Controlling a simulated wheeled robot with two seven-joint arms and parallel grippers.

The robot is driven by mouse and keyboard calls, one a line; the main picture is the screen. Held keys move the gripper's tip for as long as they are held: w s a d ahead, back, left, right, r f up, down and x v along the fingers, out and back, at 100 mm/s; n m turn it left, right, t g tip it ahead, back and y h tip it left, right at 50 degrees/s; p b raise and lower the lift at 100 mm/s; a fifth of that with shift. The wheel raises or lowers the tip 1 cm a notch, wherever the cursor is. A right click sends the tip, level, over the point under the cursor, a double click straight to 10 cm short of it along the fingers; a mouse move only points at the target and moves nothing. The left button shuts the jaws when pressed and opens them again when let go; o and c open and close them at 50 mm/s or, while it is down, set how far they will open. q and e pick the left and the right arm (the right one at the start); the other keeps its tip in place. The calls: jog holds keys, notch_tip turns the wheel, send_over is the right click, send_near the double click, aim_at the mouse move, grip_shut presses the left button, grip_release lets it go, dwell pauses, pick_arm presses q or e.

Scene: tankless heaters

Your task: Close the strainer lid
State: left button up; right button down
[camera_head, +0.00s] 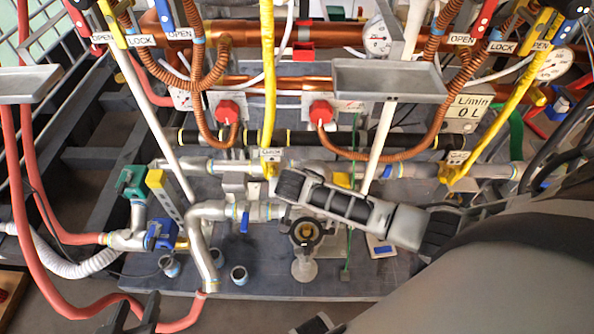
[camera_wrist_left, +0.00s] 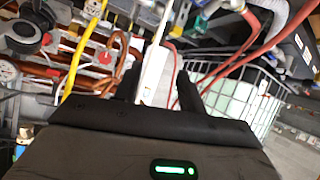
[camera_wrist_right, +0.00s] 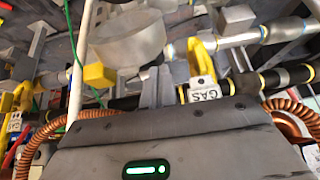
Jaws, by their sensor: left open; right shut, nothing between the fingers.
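The strainer (camera_head: 305,268) stands on the dark floor plate at lower centre of the head view. It has a dark knobbed ring and a brass-coloured middle on top; I cannot clearly tell its lid apart. In the right wrist view a grey cylinder (camera_wrist_right: 128,38) fills the top centre, just beyond my right gripper (camera_wrist_right: 158,80), whose fingers are together and empty; I cannot tell whether they touch. In the head view my right arm reaches in above the strainer. My left gripper (camera_head: 135,312) is open and empty at the bottom left; its spread fingers also show in the left wrist view (camera_wrist_left: 158,88).
Silver pipes (camera_head: 235,210) run beside the strainer. Yellow valve handles (camera_head: 268,90) and white posts (camera_head: 160,130) stand behind it, with copper hoses (camera_head: 435,100) and red knobs (camera_head: 227,110). A red hose (camera_head: 75,300) curves past my left gripper. A green wire (camera_head: 348,250) hangs nearby.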

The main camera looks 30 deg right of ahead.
jog(key=s+a+f+p, duration=0.1)
jog(key=s+a+f, duration=0.4)
jog(key=s, duration=0.3)
dwell(0.4)
jog(key=shift+f, duration=0.1)
dwell(0.7)
